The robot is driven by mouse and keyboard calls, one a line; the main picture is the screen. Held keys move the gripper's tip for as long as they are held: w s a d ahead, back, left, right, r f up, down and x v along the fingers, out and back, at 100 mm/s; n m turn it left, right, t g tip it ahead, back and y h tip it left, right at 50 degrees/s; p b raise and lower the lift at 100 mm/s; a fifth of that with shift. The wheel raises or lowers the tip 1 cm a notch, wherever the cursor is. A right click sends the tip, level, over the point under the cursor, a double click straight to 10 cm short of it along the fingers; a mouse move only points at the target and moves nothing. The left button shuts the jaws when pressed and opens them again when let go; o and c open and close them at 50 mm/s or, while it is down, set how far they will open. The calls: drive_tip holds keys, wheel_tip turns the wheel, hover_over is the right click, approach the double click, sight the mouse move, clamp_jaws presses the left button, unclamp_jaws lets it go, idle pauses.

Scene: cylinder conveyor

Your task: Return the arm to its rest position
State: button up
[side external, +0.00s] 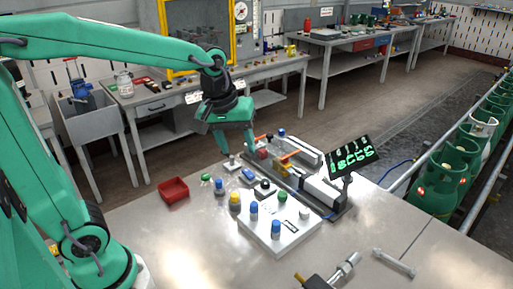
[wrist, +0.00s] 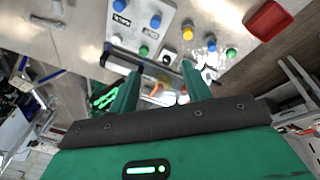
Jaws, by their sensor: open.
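My green arm reaches over the bench from the left in the side external view. My gripper (side external: 236,150) points down above the far end of the small conveyor unit (side external: 320,190), with its fingers apart and nothing visible held between them. In the wrist view, my gripper (wrist: 160,70) shows two spread green fingers with part of the unit behind them. Whether the fingertips touch the unit cannot be told. A white block (side external: 290,238) holds blue and green capped cylinders. More cylinders, including a yellow one (side external: 235,200), stand on the bench beside it.
A red bin (side external: 173,190) sits at the left of the bench, and a tilted green digital display (side external: 352,156) stands by the unit. Metal tools (side external: 335,272) lie at the front. Green gas bottles (side external: 440,180) line the right. The bench's left front is clear.

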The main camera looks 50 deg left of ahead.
drive_tip(key=s+a+m+t, duration=0.1)
drive_tip(key=s+m+t, duration=0.1)
drive_tip(key=s+m, duration=0.5)
drive_tip(key=s, duration=0.5)
drive_tip(key=shift+s+r+m+t, duration=0.2)
drive_tip(key=shift+r+m+t, duration=0.05)
drive_tip(key=shift+m+t, duration=0.05)
drive_tip(key=shift+a, duration=0.1)
clamp_jaws()
idle(1.2)
